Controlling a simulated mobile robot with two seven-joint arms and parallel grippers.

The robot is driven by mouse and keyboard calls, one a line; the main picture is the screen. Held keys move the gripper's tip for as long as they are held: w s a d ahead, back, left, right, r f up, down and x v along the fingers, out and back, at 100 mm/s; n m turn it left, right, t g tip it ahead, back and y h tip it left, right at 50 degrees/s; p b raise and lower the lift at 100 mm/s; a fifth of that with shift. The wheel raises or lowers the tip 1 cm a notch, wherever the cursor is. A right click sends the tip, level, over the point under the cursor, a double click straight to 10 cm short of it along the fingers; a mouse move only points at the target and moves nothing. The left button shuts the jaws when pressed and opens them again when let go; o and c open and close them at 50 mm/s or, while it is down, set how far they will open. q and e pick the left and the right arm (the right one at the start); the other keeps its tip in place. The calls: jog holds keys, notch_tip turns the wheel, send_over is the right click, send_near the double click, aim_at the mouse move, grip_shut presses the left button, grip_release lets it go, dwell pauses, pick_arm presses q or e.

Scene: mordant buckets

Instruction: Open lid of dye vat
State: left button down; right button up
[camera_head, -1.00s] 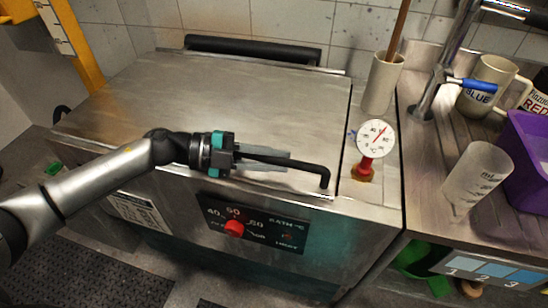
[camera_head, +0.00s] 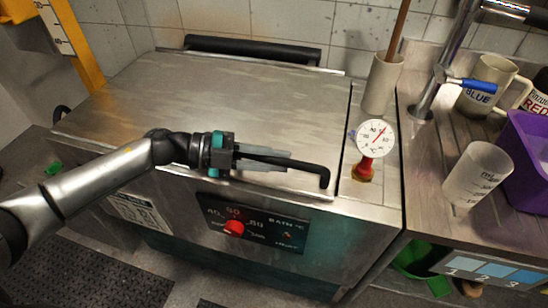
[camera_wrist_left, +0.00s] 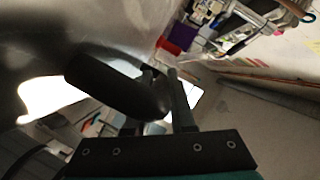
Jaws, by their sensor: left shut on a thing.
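The dye vat is a steel box with a flat steel lid (camera_head: 230,100) that lies closed on top. A black bar handle (camera_head: 312,170) runs along the lid's front edge, with its right end bent down to the lid. My left gripper (camera_head: 275,160) comes in from the left and is shut on this handle, one grey finger on each side of the bar. In the left wrist view the dark handle (camera_wrist_left: 115,88) shows large at the fingers, against the shiny steel. The handle's left part is hidden behind the gripper. My right gripper is not in view.
A dial thermometer (camera_head: 376,139) stands on the vat's right rim, close to the handle's end. A grey cup with a wooden rod (camera_head: 383,85) stands behind it. The counter at right holds a beaker (camera_head: 476,174), mugs and a purple bin (camera_head: 528,165). A control panel (camera_head: 250,226) is below.

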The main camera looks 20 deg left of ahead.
pick_arm(q)
jog(key=w+r+n+g+p, duration=0.1)
jog(key=w+r+p, duration=0.2)
jog(key=r+p, duration=0.4)
jog(key=w+r+n+g+p, duration=0.1)
jog(key=w+r+n+p, duration=0.1)
jog(key=w+r+p, duration=0.2)
jog(key=w+r+n+y+p, duration=0.1)
jog(key=w+r+n+p, duration=0.1)
jog(key=r+p, duration=0.8)
jog(key=shift+w+r+g+p, duration=0.4)
jog(key=shift+w+r, duration=0.5)
jog(key=shift+r, duration=1)
